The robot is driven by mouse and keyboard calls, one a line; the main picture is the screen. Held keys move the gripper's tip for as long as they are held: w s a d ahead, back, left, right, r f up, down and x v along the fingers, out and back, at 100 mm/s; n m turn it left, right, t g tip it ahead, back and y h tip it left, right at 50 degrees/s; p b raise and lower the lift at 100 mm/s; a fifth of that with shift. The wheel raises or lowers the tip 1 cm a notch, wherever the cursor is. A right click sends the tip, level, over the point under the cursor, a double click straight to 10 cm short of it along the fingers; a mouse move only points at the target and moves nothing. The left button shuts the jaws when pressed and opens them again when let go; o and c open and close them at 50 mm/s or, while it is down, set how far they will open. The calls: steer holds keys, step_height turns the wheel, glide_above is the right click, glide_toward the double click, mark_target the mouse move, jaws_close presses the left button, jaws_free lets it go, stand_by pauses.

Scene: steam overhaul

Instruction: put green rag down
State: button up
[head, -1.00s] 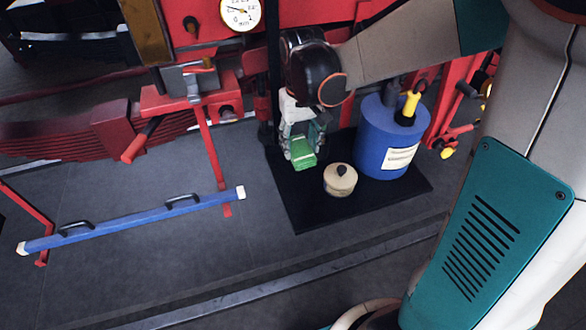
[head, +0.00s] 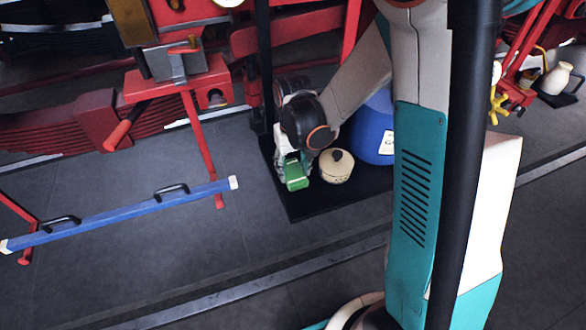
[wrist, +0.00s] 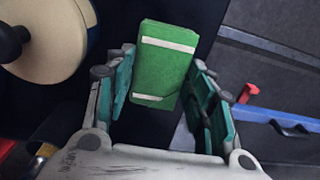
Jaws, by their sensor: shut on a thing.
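The green rag (wrist: 163,62) is a folded green block with pale bands. In the wrist view it lies between the two teal-padded fingers of my gripper (wrist: 166,88), which is shut on it. In the head view the rag (head: 296,178) shows below my gripper (head: 290,160), over the left part of a black mat (head: 299,211), just left of a cream round tin (head: 336,171). I cannot tell whether the rag touches the mat. My wrist hides part of the gripper.
A blue canister (head: 372,135) stands behind the tin, partly hidden by my arm. A blue bar (head: 125,213) with black handles is at the left, beside red machinery (head: 112,120). Bare floor lies between the bar and the mat.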

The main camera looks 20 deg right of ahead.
mark_target(293, 171)
steer(key=o, duration=1.4)
steer(key=shift+f, duration=0.15)
step_height(293, 171, up, 13)
steer(key=p, duration=0.4)
steer(key=shift+s+r+t, duration=1.2)
steer(key=shift+s+r, duration=0.8)
steer(key=shift+s, duration=0.5)
steer(key=shift+s+r+t, duration=1.2)
steer(key=shift+s+r, duration=0.75)
steer(key=shift+s, duration=0.55)
steer(key=shift+s+r+t, duration=1.2)
steer(key=shift+s+r, duration=0.8)
steer(key=shift+s, duration=0.5)
steer(key=shift+f, duration=0.1)
